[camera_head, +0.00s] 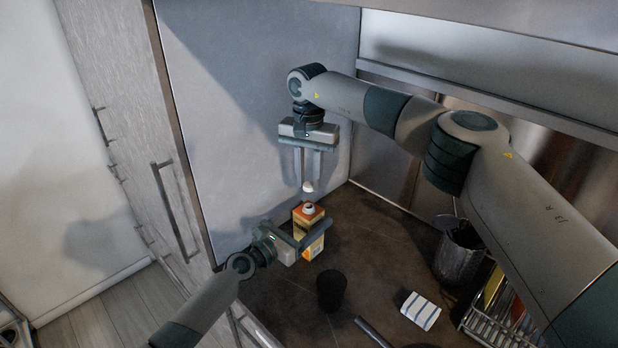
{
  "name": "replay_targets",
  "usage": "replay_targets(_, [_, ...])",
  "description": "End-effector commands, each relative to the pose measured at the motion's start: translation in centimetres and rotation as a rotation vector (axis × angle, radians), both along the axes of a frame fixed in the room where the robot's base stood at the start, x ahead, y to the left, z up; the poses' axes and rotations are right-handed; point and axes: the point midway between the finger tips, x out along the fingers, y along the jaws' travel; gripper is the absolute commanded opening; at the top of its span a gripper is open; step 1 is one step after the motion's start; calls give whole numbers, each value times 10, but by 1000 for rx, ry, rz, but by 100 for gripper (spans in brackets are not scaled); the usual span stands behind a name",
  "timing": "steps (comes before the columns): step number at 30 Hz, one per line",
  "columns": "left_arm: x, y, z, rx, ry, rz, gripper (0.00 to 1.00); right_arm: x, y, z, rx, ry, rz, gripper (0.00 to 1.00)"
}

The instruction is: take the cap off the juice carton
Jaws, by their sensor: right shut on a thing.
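The juice carton (301,236) stands upright on the dark counter, orange and pale, with its spout (309,208) showing on top. My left gripper (312,240) has its fingers at the carton's sides, around its upper part; whether they press on it I cannot tell. My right gripper (308,184) points down above the carton, its fingers shut on the small white cap (308,187). The cap is apart from the carton, a little above the spout.
A dark cup (331,290) stands in front of the carton. A striped cloth or sponge (420,311), a metal utensil holder (458,254) and a dish rack (487,322) are to the right. A grey panel (255,110) stands behind the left gripper. Bare counter lies right of the carton.

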Motion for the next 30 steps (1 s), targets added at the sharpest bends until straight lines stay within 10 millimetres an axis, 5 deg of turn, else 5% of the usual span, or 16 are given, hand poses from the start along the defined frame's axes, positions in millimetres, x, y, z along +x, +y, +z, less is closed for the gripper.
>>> replay_targets(11, [-13, 12, 0, 0, 1, 0, 70, 0, 0, 4, 0, 0, 0, 0])
replay_targets(30, [-84, 76, -1, 0, 0, 0, 70, 0, 0, 8, 0, 0, 0, 0])
